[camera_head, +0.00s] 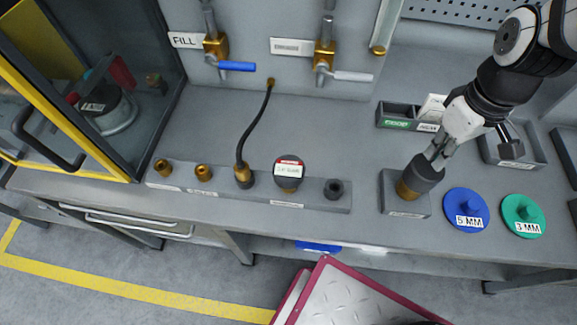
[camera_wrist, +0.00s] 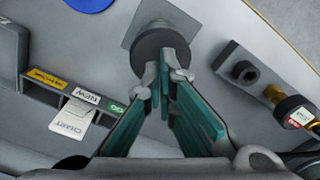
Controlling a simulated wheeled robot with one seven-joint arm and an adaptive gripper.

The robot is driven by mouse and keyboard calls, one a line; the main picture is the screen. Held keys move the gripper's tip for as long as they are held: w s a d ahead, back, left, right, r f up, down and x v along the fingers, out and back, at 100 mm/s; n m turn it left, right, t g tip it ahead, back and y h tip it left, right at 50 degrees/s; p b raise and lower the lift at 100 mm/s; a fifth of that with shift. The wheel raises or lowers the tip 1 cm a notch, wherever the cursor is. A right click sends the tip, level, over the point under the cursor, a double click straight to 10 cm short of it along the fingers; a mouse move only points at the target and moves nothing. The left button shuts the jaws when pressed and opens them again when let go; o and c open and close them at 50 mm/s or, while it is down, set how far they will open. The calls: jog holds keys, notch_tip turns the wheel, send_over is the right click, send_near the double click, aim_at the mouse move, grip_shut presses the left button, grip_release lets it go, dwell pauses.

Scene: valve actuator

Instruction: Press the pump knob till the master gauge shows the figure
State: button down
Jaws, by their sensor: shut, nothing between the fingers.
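The pump knob (camera_head: 424,170) is a dark round cap above a brass body on a grey square block at the right of the bench. It also shows in the wrist view as a dark disc (camera_wrist: 158,42). My gripper (camera_head: 436,153) is shut and empty, slanting down with its fingertips at the top of the knob. The wrist view shows the fingertips (camera_wrist: 165,72) over the knob's edge; I cannot tell whether they touch. A round gauge (camera_head: 289,175) with a red and white label stands on the long grey manifold; its reading is too small to read.
Blue 5 MM (camera_head: 466,210) and green 3 MM (camera_head: 522,215) discs lie right of the knob's block. A labelled tray (camera_head: 396,115) stands behind it. The manifold (camera_head: 320,199) carries brass fittings and a black hose (camera_head: 252,127). Bench between manifold and block is clear.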

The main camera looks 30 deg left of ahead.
aim_at(429, 166)
jog(key=shift+f, duration=0.35)
jog(key=shift+f+b, duration=0.3)
jog(key=shift+f, duration=0.05)
jog(key=shift+f+b, duration=0.3)
jog(key=shift+f, duration=0.7)
jog(key=shift+r, duration=0.1)
jog(key=shift+r+p, duration=1.05)
jog(key=shift+r, duration=0.55)
jog(key=shift+s+r+p, duration=0.1)
jog(key=shift+r+p, duration=0.8)
jog(key=shift+r, duration=0.6)
jog(key=shift+r+p, duration=0.5)
jog(key=shift+r, duration=0.55)
